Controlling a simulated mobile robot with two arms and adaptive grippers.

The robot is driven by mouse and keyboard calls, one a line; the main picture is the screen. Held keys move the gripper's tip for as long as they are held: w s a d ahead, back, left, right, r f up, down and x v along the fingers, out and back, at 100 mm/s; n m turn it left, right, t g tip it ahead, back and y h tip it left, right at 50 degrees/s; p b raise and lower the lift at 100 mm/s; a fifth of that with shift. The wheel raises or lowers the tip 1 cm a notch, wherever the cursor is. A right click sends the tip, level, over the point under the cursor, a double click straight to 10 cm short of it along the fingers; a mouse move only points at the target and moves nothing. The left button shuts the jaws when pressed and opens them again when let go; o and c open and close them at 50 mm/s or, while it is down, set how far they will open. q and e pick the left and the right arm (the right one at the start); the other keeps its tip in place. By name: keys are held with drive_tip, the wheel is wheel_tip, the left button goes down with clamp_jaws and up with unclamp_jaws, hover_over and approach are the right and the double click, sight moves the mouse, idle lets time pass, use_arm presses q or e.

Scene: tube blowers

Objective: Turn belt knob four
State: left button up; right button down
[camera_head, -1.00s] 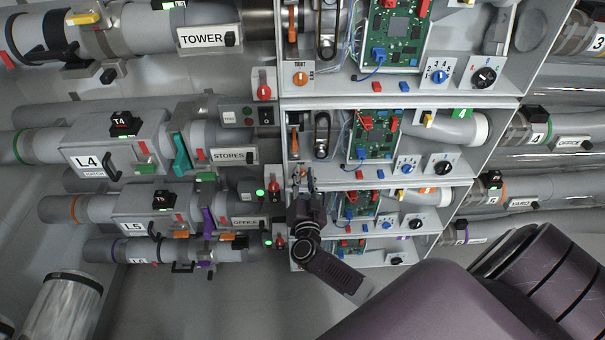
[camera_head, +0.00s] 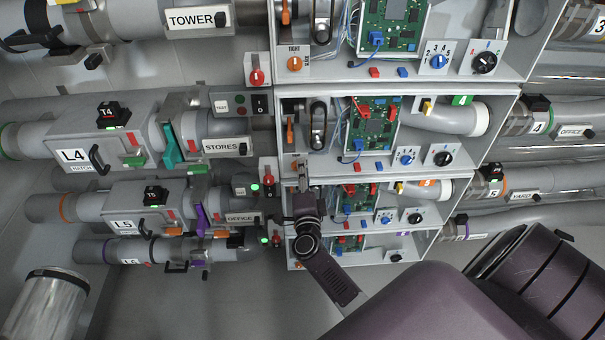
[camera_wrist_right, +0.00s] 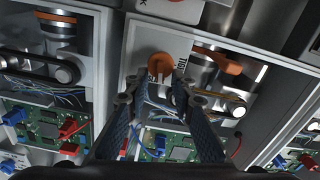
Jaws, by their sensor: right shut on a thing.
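Belt knob four is an orange knob (camera_head: 294,167) on a small white plate at the left end of the second cabinet row, the row marked 4, in the head view. It shows closer in the right wrist view (camera_wrist_right: 160,64), on a white plate with dark lettering. My right gripper (camera_head: 303,172) reaches up to it from below. In the right wrist view its fingertips (camera_wrist_right: 154,86) are at the knob, one on each side, shut on it. The lower rim of the knob is partly hidden by the fingers. My left gripper is not in view.
Another orange knob (camera_head: 294,63), marked TIGHT, sits in the row above. Red knobs (camera_head: 257,76) and switch boxes line the cabinet's left side. Green circuit boards (camera_head: 371,126) and a black belt loop (camera_head: 318,125) are close by. Open floor shows below the pipes.

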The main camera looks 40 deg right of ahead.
drive_tip(key=shift+f+m+b, duration=0.3)
drive_tip(key=shift+m+b, duration=0.15)
drive_tip(key=shift+m, duration=0.55)
drive_tip(key=c, duration=2)
unclamp_jaws()
drive_tip(key=shift+o, duration=0.2)
drive_tip(key=shift+r, duration=0.1)
drive_tip(key=v, duration=1.2)
